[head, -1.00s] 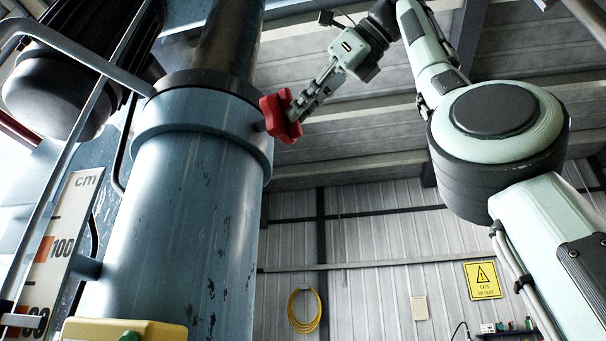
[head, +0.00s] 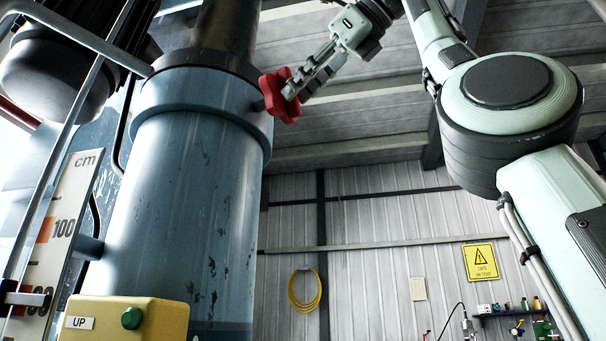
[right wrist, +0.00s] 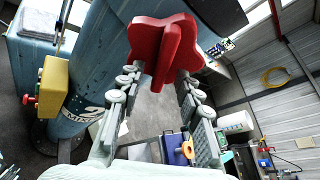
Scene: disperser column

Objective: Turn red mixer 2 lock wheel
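The red lock wheel (head: 280,95), with thick lobes, sits on the right side of the blue column (head: 195,200), near its upper collar. My right gripper (head: 295,88) reaches it from the upper right, with its fingertips overlapping the wheel in the head view. In the right wrist view the wheel (right wrist: 165,45) is just beyond the fingertips. The fingers are spread, with a gap on both sides of that lobe; contact cannot be told. My left gripper is not in view.
A yellow control box (head: 125,318) with a green button and an UP label is at the lower left. A cm scale (head: 62,225) and a grey pipe (head: 75,38) stand left of the column. Right of the column, below the wheel, the space is open to the back wall.

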